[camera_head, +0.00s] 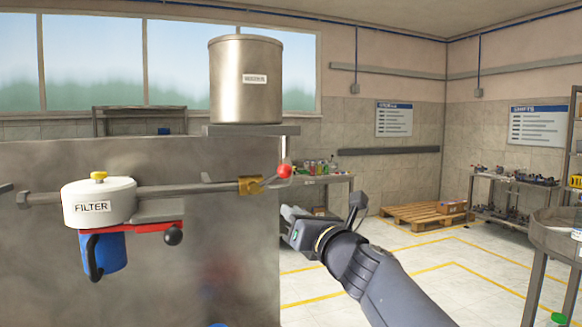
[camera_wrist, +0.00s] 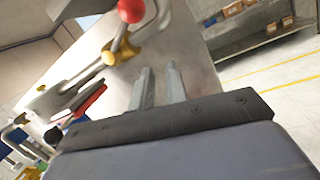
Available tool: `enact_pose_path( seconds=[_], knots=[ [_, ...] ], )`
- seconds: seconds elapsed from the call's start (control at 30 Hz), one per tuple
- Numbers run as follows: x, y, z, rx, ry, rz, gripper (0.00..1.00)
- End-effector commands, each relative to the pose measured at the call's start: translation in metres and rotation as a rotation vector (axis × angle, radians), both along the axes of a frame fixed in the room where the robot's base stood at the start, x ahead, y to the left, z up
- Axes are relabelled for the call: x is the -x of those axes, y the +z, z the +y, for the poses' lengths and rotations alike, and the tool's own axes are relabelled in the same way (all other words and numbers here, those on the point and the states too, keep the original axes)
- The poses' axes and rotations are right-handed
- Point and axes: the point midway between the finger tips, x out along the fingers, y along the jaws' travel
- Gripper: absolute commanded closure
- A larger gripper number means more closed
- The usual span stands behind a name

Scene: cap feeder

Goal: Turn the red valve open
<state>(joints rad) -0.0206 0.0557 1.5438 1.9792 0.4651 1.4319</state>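The red valve shows in the head view as a red ball knob (camera_head: 285,171) on a short lever beside a brass body (camera_head: 250,186) on the horizontal pipe. The wrist view shows the red knob (camera_wrist: 131,10) at the top edge and the brass body (camera_wrist: 118,50) below it. My gripper (camera_head: 290,213) is below and slightly right of the knob, apart from it. In the wrist view my gripper (camera_wrist: 159,72) has its two fingers apart with nothing between them. The fingers point up towards the panel, to the right of the valve.
A white filter housing (camera_head: 98,202) sits left on the pipe, with a blue jug (camera_head: 120,250) and a black-knobbed red lever (camera_head: 150,227) below. A metal tank (camera_head: 246,80) stands above the valve. The grey panel (camera_head: 220,280) lies behind.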

Motion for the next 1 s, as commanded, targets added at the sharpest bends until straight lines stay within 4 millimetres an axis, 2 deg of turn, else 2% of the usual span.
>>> enact_pose_path(
  seconds=[0.2,0.33,0.47,0.6,0.73,0.87,1.0],
  knots=[
    [-0.001,-0.03,-0.021,0.576,-0.163,-0.041,1.0],
    [0.0,-0.037,-0.04,0.924,-0.254,-0.094,1.0],
    [0.002,-0.033,-0.059,1.27,-0.347,-0.165,1.0],
    [0.007,-0.018,-0.075,1.638,-0.446,-0.265,1.0],
    [0.014,0.004,-0.083,1.972,-0.543,-0.38,1.0],
    [0.024,0.03,-0.081,2.294,-0.646,-0.523,1.0],
    [0.037,0.057,-0.067,2.619,-0.772,-0.708,1.0]
  ],
)
